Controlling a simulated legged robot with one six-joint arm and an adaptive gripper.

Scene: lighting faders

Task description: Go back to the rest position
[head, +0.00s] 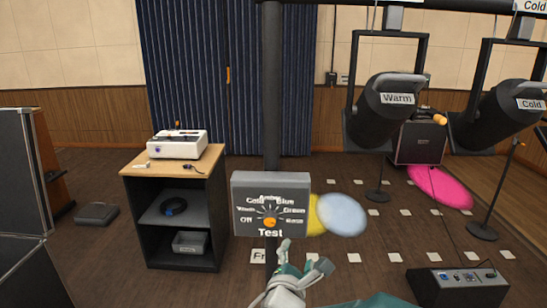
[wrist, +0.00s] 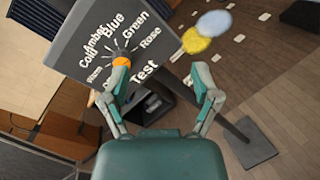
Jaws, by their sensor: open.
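A grey control box (head: 300,188) stands on a black post in the head view, with an orange knob (head: 270,222) ringed by labels such as Warm, Cold, Amber, Blue, Green and Rose, and Test below. My gripper (head: 304,257) is just below and right of the box's lower edge, its fingers spread and empty. In the wrist view my gripper (wrist: 162,72) is open, with its left fingertip overlapping the lower edge of the orange knob (wrist: 122,61). I cannot tell whether they touch. The knob's pointing direction is too small to read.
Black lamps marked Warm (head: 385,118) and Cold (head: 505,115) hang at the right. A wooden-topped cabinet (head: 135,168) with a white device stands at the left. A black console (head: 430,290) sits at lower right. Yellow, pale blue and pink light spots (head: 440,187) lie on the floor.

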